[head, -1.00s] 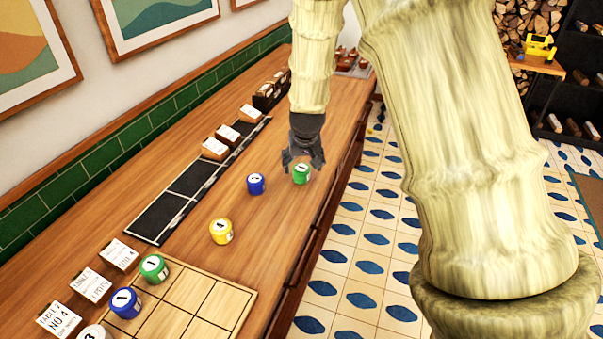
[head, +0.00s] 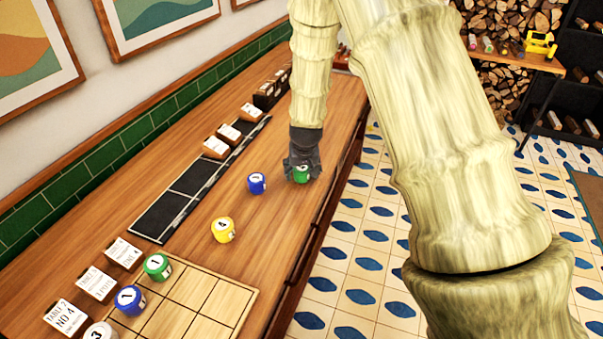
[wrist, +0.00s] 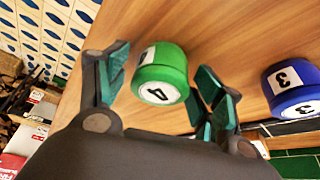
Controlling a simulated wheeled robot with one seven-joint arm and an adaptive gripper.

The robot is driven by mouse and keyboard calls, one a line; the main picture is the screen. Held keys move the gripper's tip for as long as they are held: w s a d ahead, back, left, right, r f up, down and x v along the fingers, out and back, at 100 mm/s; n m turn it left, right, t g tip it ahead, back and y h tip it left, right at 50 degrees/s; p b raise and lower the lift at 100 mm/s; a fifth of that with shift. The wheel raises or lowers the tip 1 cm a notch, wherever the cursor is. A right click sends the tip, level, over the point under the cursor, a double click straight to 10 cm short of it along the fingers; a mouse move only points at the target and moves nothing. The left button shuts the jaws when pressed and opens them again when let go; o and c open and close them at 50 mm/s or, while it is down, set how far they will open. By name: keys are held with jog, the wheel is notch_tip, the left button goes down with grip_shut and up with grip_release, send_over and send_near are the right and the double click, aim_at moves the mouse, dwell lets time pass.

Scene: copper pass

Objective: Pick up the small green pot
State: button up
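A green pot (head: 301,177) with a white lid stands on the wooden counter near its right edge, partly hidden by my gripper (head: 302,165) in the head view. In the wrist view the green pot (wrist: 164,68) shows a 4 on its lid. It sits between the two teal-padded fingers of my gripper (wrist: 163,80), which are open with gaps on both sides. A second green pot (head: 157,267), marked 1, stands at the wooden grid board's far left corner.
A blue pot (head: 257,183) stands just left of my gripper; it also shows in the wrist view (wrist: 292,85). A yellow pot (head: 223,230) is nearer. The grid board (head: 205,300) also bears another blue pot (head: 129,300). Cards and dark panels (head: 165,215) line the wall side.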

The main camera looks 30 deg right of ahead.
jog(key=c, duration=0.8)
jog(key=shift+c, duration=0.2)
jog(key=shift+r, duration=0.1)
